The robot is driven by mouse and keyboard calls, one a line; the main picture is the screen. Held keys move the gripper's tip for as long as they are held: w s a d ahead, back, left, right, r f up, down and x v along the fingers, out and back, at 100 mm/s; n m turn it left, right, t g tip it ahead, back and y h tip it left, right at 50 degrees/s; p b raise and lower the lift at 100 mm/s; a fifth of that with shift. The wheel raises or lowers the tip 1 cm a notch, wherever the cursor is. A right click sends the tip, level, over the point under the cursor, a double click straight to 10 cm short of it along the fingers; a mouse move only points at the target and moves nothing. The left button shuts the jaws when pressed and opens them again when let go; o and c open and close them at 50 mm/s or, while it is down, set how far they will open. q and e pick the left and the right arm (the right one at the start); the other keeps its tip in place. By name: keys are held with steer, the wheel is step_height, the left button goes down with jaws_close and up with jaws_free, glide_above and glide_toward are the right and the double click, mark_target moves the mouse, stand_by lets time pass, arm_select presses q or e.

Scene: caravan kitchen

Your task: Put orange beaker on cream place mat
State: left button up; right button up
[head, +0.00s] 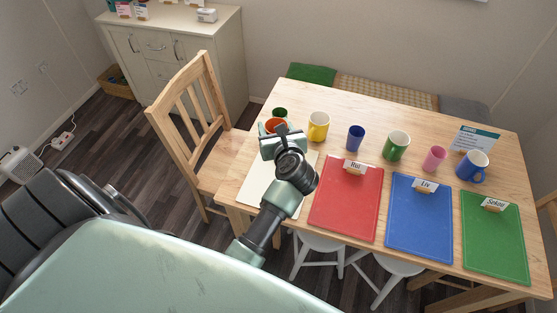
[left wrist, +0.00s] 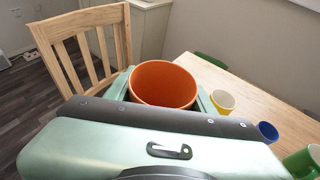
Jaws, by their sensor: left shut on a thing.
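My left gripper (head: 274,130) is shut on the orange beaker (head: 272,123) at the far left part of the table. The beaker is upright; its open orange mouth (left wrist: 163,84) fills the middle of the left wrist view, between the gripper's fingers. The cream place mat (head: 257,182) lies at the table's left end, nearer than the beaker and partly hidden by my left arm. The beaker's base is hidden, so I cannot tell whether it touches the table. My right gripper is not in view.
Blue (head: 355,137), green (head: 396,146) and pink (head: 434,158) cups follow. A red mat (head: 346,205) adjoins the cream one. A wooden chair (head: 190,115) stands left.

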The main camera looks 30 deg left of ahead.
arm_select(q)
steer(key=f+b, duration=0.5)
steer(key=f, duration=0.1)
steer(key=f+b, duration=0.5)
steer(key=f, duration=0.2)
steer(key=f+b, duration=0.6)
steer(key=shift+a+f, duration=0.25)
steer(key=shift+f, duration=0.15)
steer(key=shift+r, duration=0.15)
steer(key=o, duration=1.3)
steer(key=shift+o, duration=0.2)
